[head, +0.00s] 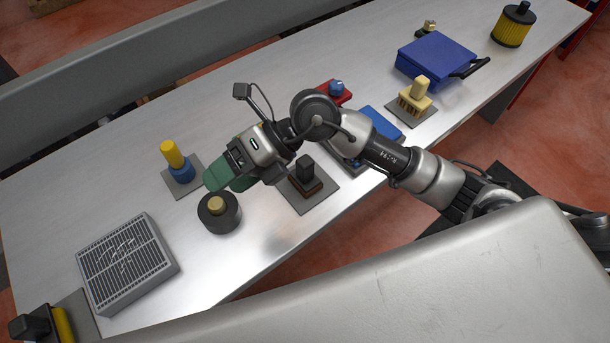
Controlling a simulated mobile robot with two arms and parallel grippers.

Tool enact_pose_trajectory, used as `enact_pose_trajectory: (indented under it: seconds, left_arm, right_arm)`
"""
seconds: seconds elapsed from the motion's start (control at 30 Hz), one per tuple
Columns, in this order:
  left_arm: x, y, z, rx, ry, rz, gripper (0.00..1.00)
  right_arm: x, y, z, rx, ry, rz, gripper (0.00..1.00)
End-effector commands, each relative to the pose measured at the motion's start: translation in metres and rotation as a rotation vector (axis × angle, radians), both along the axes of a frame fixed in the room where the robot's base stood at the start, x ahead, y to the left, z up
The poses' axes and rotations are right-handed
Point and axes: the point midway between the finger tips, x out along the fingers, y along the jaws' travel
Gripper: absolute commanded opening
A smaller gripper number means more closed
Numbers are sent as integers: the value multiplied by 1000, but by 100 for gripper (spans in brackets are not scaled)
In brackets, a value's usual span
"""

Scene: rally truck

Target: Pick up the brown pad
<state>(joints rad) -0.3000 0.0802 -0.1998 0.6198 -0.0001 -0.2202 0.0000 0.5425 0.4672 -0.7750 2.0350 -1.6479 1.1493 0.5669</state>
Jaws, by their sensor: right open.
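The brown pad (312,190) has a black block-shaped grip on top and sits on a grey square plate (322,202) near the table's front edge. My right gripper (222,181) reaches in from the right, over the table. The wrist hides part of the area just behind the pad. My left gripper does not show.
A black round piece with a tan knob (216,205) stands just below my right fingers. A yellow-and-blue piece (175,160) is to their left. A grey vented filter (125,262) lies at front left. A blue case (437,60) and a yellow filter (512,26) stand at back right.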

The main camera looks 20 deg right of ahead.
Motion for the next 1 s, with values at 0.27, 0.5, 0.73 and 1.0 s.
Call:
enact_pose_trajectory:
  seconds: [0.27, 0.5, 0.73, 1.0]
  left_arm:
    - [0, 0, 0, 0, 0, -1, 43]
    - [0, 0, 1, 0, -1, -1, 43]
    - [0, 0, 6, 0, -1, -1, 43]
    - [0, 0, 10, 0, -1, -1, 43]
  right_arm:
    - [52, -101, -53, -806, -117, -13, 66]
    - [70, -149, -52, -1092, -123, -85, 66]
    - [71, -151, -85, -1106, -119, -87, 66]
    - [71, -151, -110, -1102, -120, -85, 66]
